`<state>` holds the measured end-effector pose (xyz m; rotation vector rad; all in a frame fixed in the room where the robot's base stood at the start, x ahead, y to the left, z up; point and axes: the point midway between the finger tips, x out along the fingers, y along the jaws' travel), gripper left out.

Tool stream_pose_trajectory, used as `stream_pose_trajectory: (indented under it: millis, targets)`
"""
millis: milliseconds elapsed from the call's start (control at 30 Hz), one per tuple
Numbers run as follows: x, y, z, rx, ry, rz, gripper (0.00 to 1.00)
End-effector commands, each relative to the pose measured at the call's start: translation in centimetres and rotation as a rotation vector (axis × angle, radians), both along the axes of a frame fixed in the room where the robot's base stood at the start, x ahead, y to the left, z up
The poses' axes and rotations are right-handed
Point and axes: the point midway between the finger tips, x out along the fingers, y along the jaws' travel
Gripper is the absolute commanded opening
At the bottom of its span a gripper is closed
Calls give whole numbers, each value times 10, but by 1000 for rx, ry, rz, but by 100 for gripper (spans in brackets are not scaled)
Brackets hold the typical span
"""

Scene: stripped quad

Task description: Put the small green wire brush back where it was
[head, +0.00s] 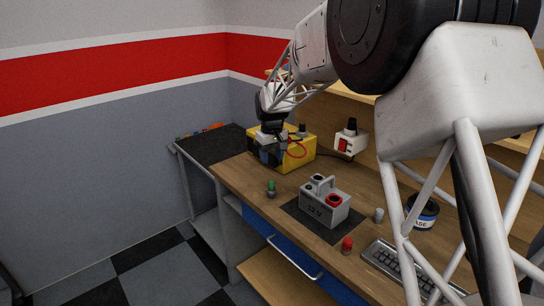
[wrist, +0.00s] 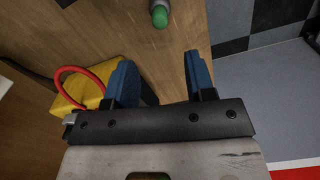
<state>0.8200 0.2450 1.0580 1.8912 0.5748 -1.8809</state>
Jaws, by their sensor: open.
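The small green-topped piece, which I take for the green wire brush (head: 271,187), stands on the wooden bench near its front left edge, left of the grey device. Its lower part is grey; bristles are too small to tell. It also shows at the top of the wrist view (wrist: 160,15), beyond the fingertips and apart from them. My gripper (head: 268,150) is above the left part of the bench, in front of the yellow box. In the wrist view its blue fingers (wrist: 160,72) are spread with nothing between them.
A yellow box (head: 300,158) with a red cable stands close beside my gripper. A grey handled device (head: 325,205) sits on a dark mat (head: 298,220). A red-topped piece (head: 347,245), a grey piece (head: 379,215), a keyboard (head: 385,258) and a blue tin (head: 424,214) are further right.

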Motion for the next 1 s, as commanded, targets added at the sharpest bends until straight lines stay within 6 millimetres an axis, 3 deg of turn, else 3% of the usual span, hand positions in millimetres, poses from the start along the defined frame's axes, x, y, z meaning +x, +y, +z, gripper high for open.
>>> stream_pose_trajectory:
  millis: [367,567,767,1000]
  targets:
    - [-2,-2,3,0,-2,-3,50]
    - [-18,-19,19,3,-12,-30,50]
    - [-56,-52,49,9,-32,-83,50]
    - [-119,-99,84,16,-62,-167,50]
